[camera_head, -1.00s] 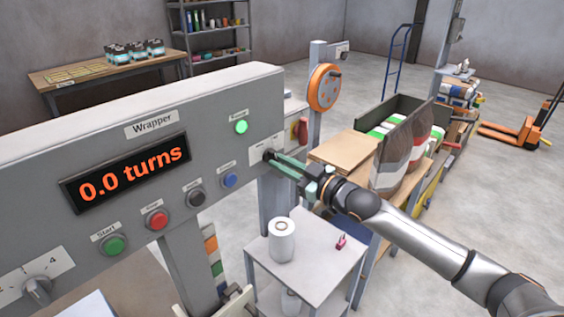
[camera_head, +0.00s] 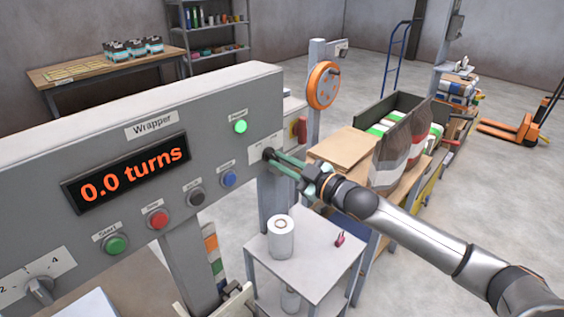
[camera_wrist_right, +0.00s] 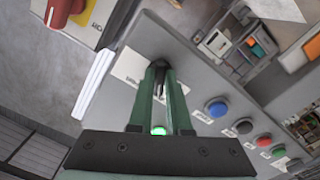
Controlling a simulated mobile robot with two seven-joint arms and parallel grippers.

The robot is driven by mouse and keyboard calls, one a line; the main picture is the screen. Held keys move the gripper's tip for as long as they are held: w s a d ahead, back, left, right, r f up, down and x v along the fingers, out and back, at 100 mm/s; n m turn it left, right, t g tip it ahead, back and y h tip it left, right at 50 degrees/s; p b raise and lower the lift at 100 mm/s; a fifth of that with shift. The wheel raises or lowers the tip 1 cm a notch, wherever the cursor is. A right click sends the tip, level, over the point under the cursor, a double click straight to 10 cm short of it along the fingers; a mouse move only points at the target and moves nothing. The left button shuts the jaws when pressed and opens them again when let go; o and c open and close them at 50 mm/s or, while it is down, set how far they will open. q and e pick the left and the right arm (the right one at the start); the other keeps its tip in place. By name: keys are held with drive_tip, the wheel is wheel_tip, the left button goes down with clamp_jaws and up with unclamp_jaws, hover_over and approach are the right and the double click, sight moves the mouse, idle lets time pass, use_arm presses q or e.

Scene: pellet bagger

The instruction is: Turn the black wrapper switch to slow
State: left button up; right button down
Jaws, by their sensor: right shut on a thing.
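The black wrapper switch (camera_head: 267,154) sits at the right end of the grey Wrapper panel (camera_head: 215,107), below a small white label (camera_head: 262,148). My right gripper (camera_head: 276,158) is shut on the switch, with its green fingers on either side of the knob. In the right wrist view the fingertips (camera_wrist_right: 159,66) close around the dark knob and hide most of it. The label's wording and the switch's exact setting are too small or covered to read. My left gripper is not in view.
The panel has a display (camera_head: 130,174) reading 0.0 turns, a lit green lamp (camera_head: 240,126), and blue (camera_head: 229,179), black (camera_head: 196,196), red (camera_head: 157,218) and green (camera_head: 116,244) buttons. A red handle on yellow (camera_head: 300,129) is just behind. A small table (camera_head: 318,256) holds a white roll (camera_head: 281,238).

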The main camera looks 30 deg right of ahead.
drive_tip(key=c, duration=0.9)
unclamp_jaws()
drive_tip(key=shift+o, duration=0.2)
drive_tip(key=shift+s+d+f, duration=0.1)
drive_tip(key=shift+s+d, duration=0.1)
drive_tip(key=shift+s, duration=0.3)
drive_tip(key=b+v, duration=0.1)
drive_tip(key=v, duration=1)
drive_tip(key=shift+s, duration=0.25)
